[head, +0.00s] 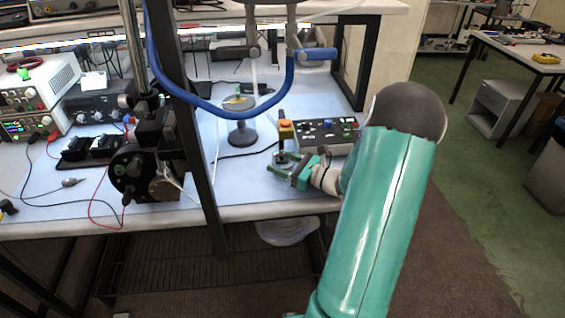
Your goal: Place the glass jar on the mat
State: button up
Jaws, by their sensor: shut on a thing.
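My gripper (281,163) is low over the front right part of the bench, at the end of my green arm. Its green jaws are shut on a small dark thing (283,157), partly hidden by them. It may be the glass jar, but it is too small to be sure. An upright piece with an orange top (286,127) shows just behind the jaws; I cannot tell whether it is part of the held thing. The bench has a light blue covering (240,180). I cannot make out a separate mat on it.
A control box with knobs (326,134) stands right behind my gripper. A round-based stand (242,134) is behind left. A dark upright post (192,120) and a blue tube (222,112) cross the view. A black apparatus (140,170) stands left. Bare bench lies left of my gripper.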

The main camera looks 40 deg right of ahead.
jog(key=shift+f, duration=0.1)
jog(key=o, duration=0.8)
jog(key=shift+d, duration=0.1)
jog(key=v, duration=1.2)
